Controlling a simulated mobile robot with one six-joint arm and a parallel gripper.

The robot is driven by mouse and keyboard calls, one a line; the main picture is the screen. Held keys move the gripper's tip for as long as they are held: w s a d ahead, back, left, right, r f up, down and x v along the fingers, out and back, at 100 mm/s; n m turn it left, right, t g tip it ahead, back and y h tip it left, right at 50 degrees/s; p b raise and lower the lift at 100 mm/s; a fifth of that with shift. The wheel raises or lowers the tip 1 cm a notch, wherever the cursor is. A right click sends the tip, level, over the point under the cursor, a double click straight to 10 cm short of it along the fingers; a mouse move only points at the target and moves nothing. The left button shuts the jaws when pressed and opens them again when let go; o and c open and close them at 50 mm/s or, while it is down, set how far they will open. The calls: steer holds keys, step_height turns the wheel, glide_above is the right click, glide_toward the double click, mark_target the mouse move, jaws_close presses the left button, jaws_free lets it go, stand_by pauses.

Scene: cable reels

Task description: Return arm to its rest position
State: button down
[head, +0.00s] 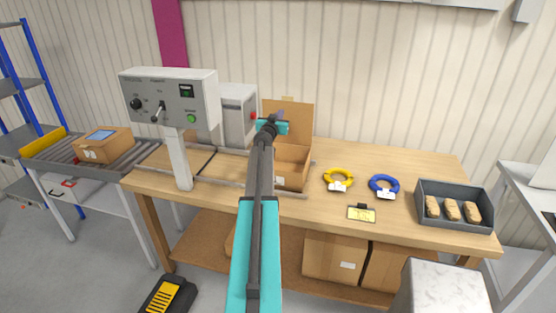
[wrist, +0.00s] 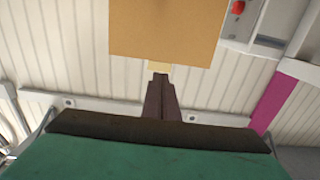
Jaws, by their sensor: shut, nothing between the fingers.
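My gripper (head: 275,120) is at the end of my outstretched arm, above the open cardboard box (head: 293,166) in the head view. The box stands on the wooden table (head: 330,208) with its flap (head: 290,117) raised at the back. In the wrist view my gripper's fingers (wrist: 160,82) are together with nothing between them, and a cardboard panel (wrist: 165,30) shows beyond the tips. A yellow cable reel (head: 339,178) and a blue cable reel (head: 384,184) lie on the table to the right of the box, each with a white tag. My arm hides part of the box.
A control panel (head: 170,98) on a post stands left of my arm. A grey tray (head: 455,207) with several brown packages sits at the table's right end. A small yellow display (head: 361,214) lies near the front edge. A closed carton (head: 103,144) rests on the left conveyor.

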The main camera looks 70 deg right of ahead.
steer(key=shift+a, duration=0.15)
stand_by(0.4)
